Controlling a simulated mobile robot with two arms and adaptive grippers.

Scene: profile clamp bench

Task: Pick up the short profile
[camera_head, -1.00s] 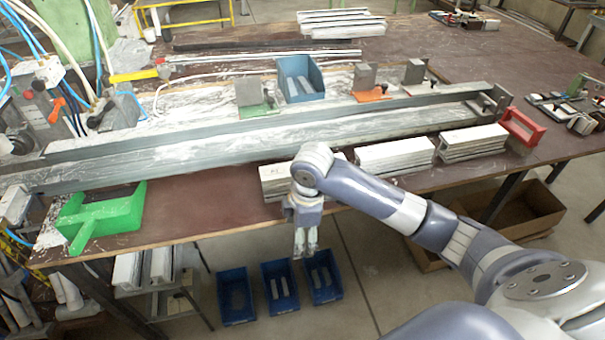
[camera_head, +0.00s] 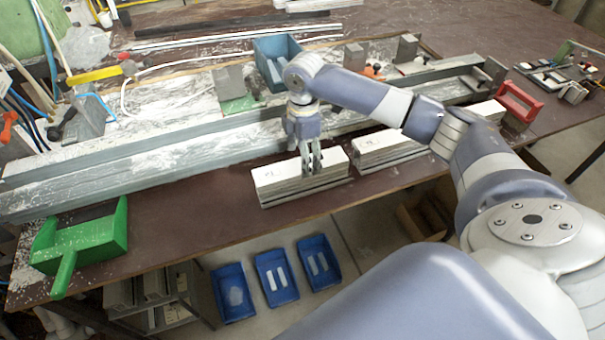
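Several pale short profiles lie in stacks along the front of the bench. The nearest stack (camera_head: 272,188) is below my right gripper, with a second stack (camera_head: 372,152) to its right. My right gripper (camera_head: 311,170) points down over the nearest stack, its two fingertips at the top profiles and a narrow gap between them. I see nothing lifted in it. Whether the fingers touch a profile is too small to tell. My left gripper is not in view.
A long grey clamp rail (camera_head: 160,150) runs behind the stacks. A blue bin (camera_head: 270,50) stands behind it. A green dustpan (camera_head: 95,238) lies at the front left, and a red handle-like frame (camera_head: 520,100) sits right. Blue bins (camera_head: 322,262) stand below the bench edge.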

